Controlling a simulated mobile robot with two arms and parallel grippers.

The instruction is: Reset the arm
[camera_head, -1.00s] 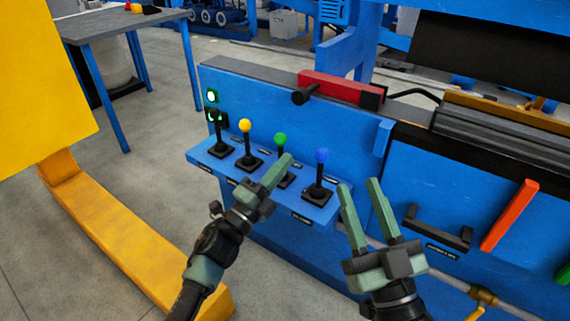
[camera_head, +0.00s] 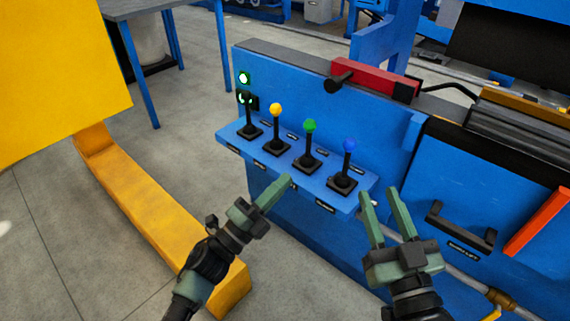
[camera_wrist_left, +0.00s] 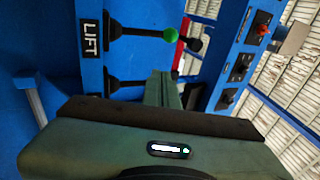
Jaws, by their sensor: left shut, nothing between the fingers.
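My left gripper (camera_head: 286,183) is shut and empty, at the front edge of the blue lever shelf (camera_head: 228,142), apart from the levers. Its closed fingers also show in the left wrist view (camera_wrist_left: 161,90). On the shelf stand a yellow-knobbed lever (camera_head: 276,109), a green-knobbed lever (camera_head: 309,126) and a blue-knobbed lever (camera_head: 350,146). A dark lever (camera_head: 249,124) stands at the left end; its knob is hard to make out against a green light. The left wrist view shows the green knob (camera_wrist_left: 170,35) beyond the fingers. My right gripper (camera_head: 381,196) is open and empty, right of the shelf.
Green lights (camera_head: 244,78) glow on the blue panel. A red bar (camera_head: 372,78) lies on its top. A black handle (camera_head: 462,228) and an orange bar (camera_head: 536,222) are at the right. A yellow frame (camera_head: 150,205) stands at the left, with open floor between.

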